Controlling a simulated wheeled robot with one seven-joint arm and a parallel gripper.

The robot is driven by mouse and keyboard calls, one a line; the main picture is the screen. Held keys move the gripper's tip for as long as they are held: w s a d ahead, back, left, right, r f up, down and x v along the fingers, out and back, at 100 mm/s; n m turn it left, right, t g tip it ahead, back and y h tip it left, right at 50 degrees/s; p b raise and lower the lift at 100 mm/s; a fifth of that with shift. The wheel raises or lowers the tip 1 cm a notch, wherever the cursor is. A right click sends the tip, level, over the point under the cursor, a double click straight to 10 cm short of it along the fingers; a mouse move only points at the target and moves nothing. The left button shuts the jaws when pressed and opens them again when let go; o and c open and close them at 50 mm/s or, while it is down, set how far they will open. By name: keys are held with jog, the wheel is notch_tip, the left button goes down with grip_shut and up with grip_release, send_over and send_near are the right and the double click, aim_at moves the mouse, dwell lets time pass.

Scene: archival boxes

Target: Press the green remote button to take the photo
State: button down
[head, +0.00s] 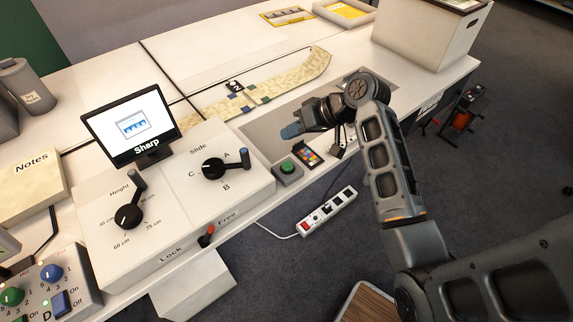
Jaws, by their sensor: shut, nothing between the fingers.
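The green remote button (287,166) sits on a small dark grey box at the front edge of the table, right of the slide control panel. My gripper (290,131) reaches in from the right, with its bluish fingertips pointing left. In the picture the fingertips are above the button, apart from it and over the recessed grey area of the table. The fingers are shut and empty. The monitor (131,122) at the left shows a small picture and the word "Sharp".
A colour chart (309,155) lies right of the button. The control panel (215,175) with the Slide dial and Height lever stands left. A long patterned strip (290,76) lies behind the gripper. A large white box (425,35) stands at back right. A power strip (328,212) lies below.

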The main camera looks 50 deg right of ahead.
jog(key=b, duration=0.6)
send_over(291, 165)
notch_tip(291, 165, down, 7)
jog(key=shift+r, duration=0.15)
jog(key=shift+f+b, duration=0.5)
jog(key=shift+f, duration=0.55)
dwell(1.0)
jog(key=shift+f, duration=0.4)
jog(key=shift+f, duration=0.55)
dwell(0.9)
jog(key=shift+r, duration=0.15)
jog(key=shift+r+p, duration=0.7)
jog(key=shift+r, duration=0.1)
